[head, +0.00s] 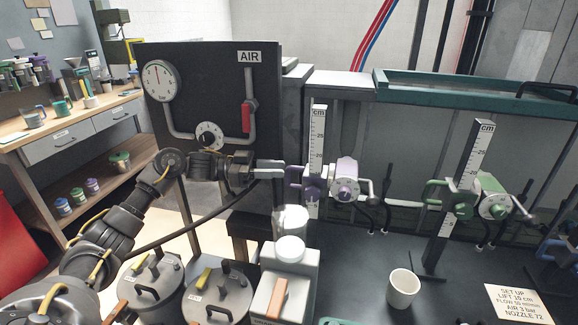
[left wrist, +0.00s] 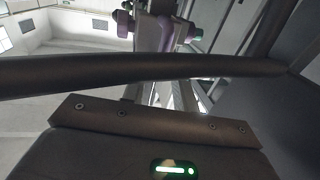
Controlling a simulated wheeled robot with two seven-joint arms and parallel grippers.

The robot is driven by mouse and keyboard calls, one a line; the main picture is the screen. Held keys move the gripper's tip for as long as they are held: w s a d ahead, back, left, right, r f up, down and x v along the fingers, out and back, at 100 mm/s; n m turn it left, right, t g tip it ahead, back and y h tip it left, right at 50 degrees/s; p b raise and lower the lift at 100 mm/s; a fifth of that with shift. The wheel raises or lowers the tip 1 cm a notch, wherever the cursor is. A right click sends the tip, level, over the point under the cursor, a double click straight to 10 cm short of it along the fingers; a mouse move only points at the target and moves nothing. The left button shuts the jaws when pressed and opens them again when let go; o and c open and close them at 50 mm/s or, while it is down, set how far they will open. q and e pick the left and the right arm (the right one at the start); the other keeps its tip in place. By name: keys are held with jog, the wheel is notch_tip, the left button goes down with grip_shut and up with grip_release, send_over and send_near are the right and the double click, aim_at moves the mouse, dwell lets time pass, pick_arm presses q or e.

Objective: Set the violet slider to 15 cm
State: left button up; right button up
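The violet slider (head: 312,183) sits on an upright white cm scale (head: 318,135), below the 20 mark; its exact reading is too small to tell. A violet clamp with a round dial (head: 345,190) and a crank is attached on its right. My left gripper (head: 281,174) is at the slider's left side, close to its violet handle; whether they touch I cannot tell. Its fingers are too small to show their opening. In the left wrist view the violet slider (left wrist: 168,34) shows at the top, beyond a dark bar. My right gripper is not in view.
A green slider (head: 462,198) on a second scale stands to the right. A black panel (head: 215,85) with gauge and red valve is behind my arm.

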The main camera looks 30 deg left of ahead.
aim_at(287, 168)
pick_arm(q)
jog(key=shift+p+x, duration=0.35)
jog(key=shift+x, duration=1.55)
jog(key=shift+c, duration=0.4)
jog(key=shift+r, duration=0.1)
grip_shut()
